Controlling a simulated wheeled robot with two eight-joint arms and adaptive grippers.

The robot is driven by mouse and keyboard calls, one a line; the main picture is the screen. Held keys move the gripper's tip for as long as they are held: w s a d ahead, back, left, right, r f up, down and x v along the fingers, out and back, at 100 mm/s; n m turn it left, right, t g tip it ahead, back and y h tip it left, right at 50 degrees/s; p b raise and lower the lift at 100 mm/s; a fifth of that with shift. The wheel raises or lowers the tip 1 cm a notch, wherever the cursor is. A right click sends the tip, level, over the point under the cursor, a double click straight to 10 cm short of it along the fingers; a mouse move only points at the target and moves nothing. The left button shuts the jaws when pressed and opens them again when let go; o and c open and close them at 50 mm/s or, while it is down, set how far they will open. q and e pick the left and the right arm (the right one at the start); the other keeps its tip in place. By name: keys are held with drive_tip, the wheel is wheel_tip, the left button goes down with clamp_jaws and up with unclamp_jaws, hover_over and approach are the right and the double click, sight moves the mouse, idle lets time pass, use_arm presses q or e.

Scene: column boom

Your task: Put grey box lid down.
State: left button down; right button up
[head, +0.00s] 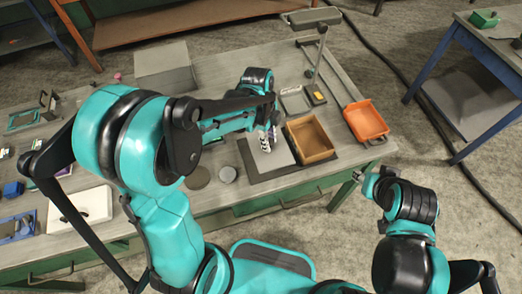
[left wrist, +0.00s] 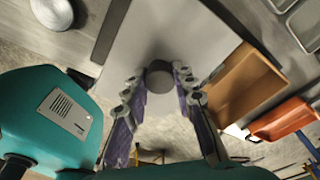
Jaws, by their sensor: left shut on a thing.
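The grey box lid (head: 279,158) is a flat light grey plate. It lies level at or just above a dark mat (head: 262,176), left of an open brown box; I cannot tell whether it touches. My left gripper (head: 267,141) is above it. In the left wrist view the fingers (left wrist: 160,80) are shut around the round grey knob of the lid (left wrist: 190,32). The fingers hide part of the plate in the head view. My right gripper (head: 370,184) is off the bench's front right, its jaws too small to read.
The open brown box (head: 311,139) stands close right of the lid. An orange tray (head: 366,120) is farther right. A grey box (head: 165,66) stands at the back. A thin stand (head: 317,65) rises behind.

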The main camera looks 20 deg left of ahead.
sight(261, 145)
use_arm(q)
drive_tip(key=shift+s+a+f, duration=0.1)
drive_tip(key=shift+a+f, duration=0.75)
drive_tip(key=shift+a, duration=0.2)
drive_tip(key=shift+f+b, duration=0.95)
drive_tip(key=shift+f, duration=0.95)
drive_tip(key=shift+f, duration=0.15)
drive_tip(key=c, duration=1.3)
unclamp_jaws()
drive_tip(key=shift+o, duration=0.2)
